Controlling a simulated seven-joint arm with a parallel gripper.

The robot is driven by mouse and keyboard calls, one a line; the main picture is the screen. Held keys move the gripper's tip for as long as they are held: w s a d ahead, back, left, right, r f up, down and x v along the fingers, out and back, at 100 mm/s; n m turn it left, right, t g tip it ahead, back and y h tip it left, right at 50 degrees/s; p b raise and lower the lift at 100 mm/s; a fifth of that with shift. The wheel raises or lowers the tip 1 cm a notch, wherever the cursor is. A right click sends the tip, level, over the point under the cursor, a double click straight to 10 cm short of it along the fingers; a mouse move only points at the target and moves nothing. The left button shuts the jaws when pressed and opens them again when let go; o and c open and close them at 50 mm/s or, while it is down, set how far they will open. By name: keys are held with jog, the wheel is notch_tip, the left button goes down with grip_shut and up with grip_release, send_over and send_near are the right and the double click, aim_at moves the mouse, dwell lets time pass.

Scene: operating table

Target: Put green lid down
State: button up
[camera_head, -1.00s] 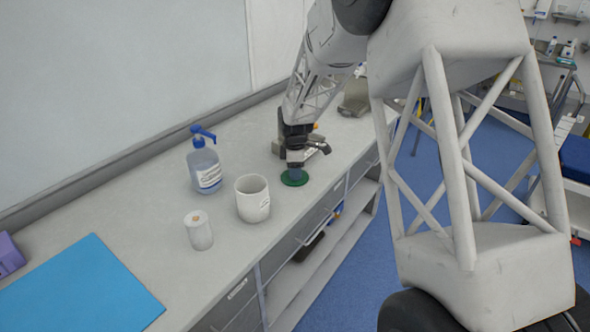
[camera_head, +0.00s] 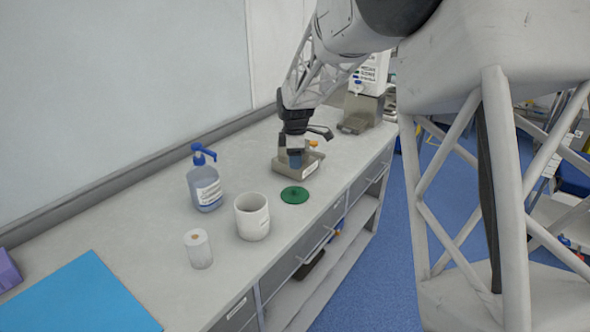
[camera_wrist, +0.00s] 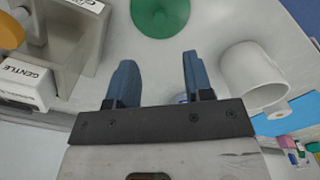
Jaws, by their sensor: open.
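The green lid (camera_head: 295,195) lies flat on the counter, between the white cup and the small grey tray. It also shows at the top of the wrist view (camera_wrist: 160,14), beyond the fingertips and apart from them. My gripper (camera_head: 295,162) is above the counter, up and behind the lid in the head view, near the tray. In the wrist view my gripper (camera_wrist: 158,72) has its two blue fingers spread apart with nothing between them.
The white cup (camera_head: 252,218), a white roll (camera_head: 198,248) and a blue pump bottle (camera_head: 205,182) stand left of the lid. A grey tray (camera_head: 312,166) sits close to my gripper. A blue sheet (camera_head: 85,298) lies at the front left. The counter's front edge is close to the lid.

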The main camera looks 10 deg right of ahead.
jog(key=shift+r, duration=0.65)
jog(key=shift+s+r, duration=0.1)
jog(key=s+d+r+m, duration=0.1)
jog(key=s+r+m, duration=0.2)
jog(key=s, duration=0.5)
jog(key=s+d+r+m+t, duration=0.1)
jog(key=s+r+m, duration=0.1)
jog(key=s+r, duration=0.35)
jog(key=s+d+r+m, duration=0.1)
jog(key=s+d+m, duration=0.15)
jog(key=s, duration=0.65)
jog(key=s+f+m+t, duration=0.1)
jog(key=s+m, duration=0.8)
jog(key=s, duration=1.5)
jog(key=shift+s+d+f+t, duration=0.15)
jog(key=shift+d+f+t, duration=0.15)
jog(key=shift+d+f, duration=0.15)
